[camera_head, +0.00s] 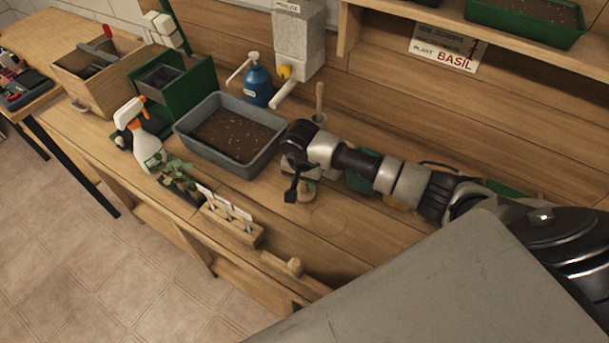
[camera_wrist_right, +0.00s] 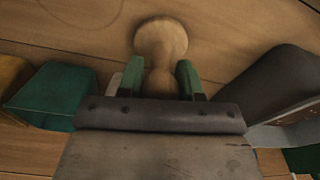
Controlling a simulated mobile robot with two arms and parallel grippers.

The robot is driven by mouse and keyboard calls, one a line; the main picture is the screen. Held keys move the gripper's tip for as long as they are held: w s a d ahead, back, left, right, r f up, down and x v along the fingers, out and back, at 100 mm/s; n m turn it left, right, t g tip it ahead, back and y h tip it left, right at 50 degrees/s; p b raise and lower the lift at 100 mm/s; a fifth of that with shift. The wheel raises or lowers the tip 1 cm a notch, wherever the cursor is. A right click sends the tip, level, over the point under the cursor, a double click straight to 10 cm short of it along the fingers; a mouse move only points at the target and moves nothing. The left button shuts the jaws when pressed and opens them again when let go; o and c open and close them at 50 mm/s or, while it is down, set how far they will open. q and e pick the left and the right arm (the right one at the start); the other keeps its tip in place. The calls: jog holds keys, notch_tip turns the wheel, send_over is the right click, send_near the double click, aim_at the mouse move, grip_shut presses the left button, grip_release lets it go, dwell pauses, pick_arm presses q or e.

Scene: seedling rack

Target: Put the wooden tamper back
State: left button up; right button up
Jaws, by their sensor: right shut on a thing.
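The wooden tamper (camera_wrist_right: 160,42) is pale wood with a round knob on a narrower neck. In the right wrist view its neck lies between the two green-tipped fingers of my right gripper (camera_wrist_right: 159,78), which are shut on it. In the head view my right gripper (camera_head: 299,186) is low over the bench, right of the grey soil tray, and a small part of the tamper (camera_head: 307,192) shows beside it. I cannot tell if the tamper touches the bench. A faint round outline (camera_head: 328,220) marks the bench just right and nearer. My left gripper is not in view.
The grey soil tray (camera_head: 271,143) stands left of the gripper. A label holder (camera_head: 232,229), seedlings, a spray bottle (camera_head: 148,150) and a blue pump bottle (camera_head: 258,84) are further left. A green object (camera_wrist_right: 50,90) is close by. Bench around the outline is clear.

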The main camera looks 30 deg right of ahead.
jog(key=shift+f, duration=0.1)
jog(key=shift+f+b, duration=0.15)
jog(key=shift+b, duration=0.15)
jog(key=o, duration=0.8)
jog(key=shift+r+p, duration=0.3)
jog(key=shift+p, duration=0.05)
jog(key=shift+r, duration=0.25)
jog(key=r+b, duration=0.1)
jog(key=r, duration=0.6)
jog(key=s+a+r+b, duration=0.1)
jog(key=r, duration=0.3)
jog(key=shift+r+b, duration=0.15)
jog(key=shift+b, duration=0.15)
